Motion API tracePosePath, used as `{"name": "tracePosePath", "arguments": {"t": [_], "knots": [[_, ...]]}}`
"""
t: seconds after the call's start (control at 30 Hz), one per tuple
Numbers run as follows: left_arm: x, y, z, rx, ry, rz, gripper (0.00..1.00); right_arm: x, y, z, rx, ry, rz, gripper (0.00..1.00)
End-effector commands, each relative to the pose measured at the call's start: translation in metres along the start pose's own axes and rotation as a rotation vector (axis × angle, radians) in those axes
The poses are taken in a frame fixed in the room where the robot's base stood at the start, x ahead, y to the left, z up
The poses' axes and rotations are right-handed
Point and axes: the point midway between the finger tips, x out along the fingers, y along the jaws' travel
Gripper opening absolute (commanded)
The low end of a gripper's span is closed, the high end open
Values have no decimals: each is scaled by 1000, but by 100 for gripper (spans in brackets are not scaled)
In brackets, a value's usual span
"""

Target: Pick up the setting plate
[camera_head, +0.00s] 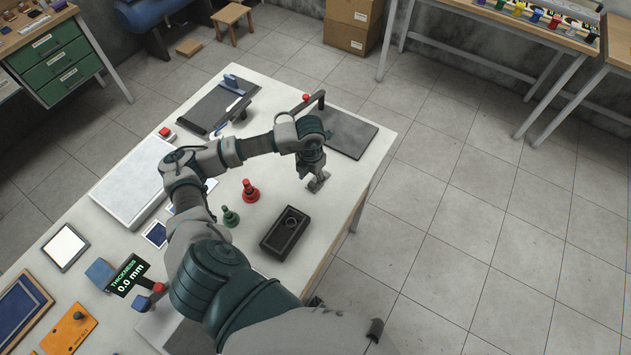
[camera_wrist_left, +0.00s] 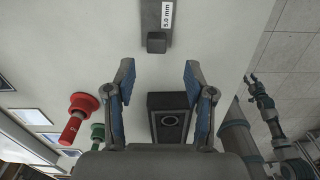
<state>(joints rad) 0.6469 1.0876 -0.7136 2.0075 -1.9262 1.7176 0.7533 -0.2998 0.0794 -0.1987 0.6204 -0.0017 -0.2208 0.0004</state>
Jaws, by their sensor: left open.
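The setting plate (camera_wrist_left: 155,18), which I take to be the grey bar with a white "5.0 mm" label and a small dark block at its near end, lies on the white table at the top of the left wrist view. My left gripper (camera_wrist_left: 158,72) is open and empty, its blue-padded fingers spread either side of the plate's line and short of its end block. In the head view the left gripper (camera_head: 318,184) hangs over the table's right part; I cannot separate the plate from it there. A small part of my right arm, with its gripper (camera_wrist_left: 252,78), shows in the wrist view, too small to read.
A black box with a round recess (camera_head: 286,234) stands near the gripper. A red knobbed piece (camera_head: 250,192) and a green one (camera_head: 231,217) stand left of it. A dark plate (camera_head: 345,133) lies behind. The thickness display (camera_head: 128,275) reads 0.0 mm.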

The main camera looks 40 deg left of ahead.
Motion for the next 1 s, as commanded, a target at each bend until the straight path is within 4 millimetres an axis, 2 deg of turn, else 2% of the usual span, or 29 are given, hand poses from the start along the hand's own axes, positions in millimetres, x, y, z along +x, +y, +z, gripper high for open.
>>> {"name": "tracePosePath", "arguments": {"t": [0.37, 0.63, 0.67, 0.8, 0.87, 1.0], "knots": [[49, 7, 4, -2, 1, -2, 54, -10, 0, -2, 1, 1, 0, 40], [53, 6, 4, 0, 0, -1, 54, -10, 0, -2, 1, 2, -1, 40], [53, 6, 4, 0, 0, -1, 49, -10, 0, -2, 1, 2, -1, 40], [53, 6, 4, -1, 0, 0, 14, -10, -1, -2, 0, 2, -1, 40], [53, 6, 4, -1, 0, 0, 0, -10, -1, -2, 0, 2, -1, 40], [53, 6, 4, -1, 0, -1, 0, -10, -1, -2, 0, 2, -1, 40]]}}
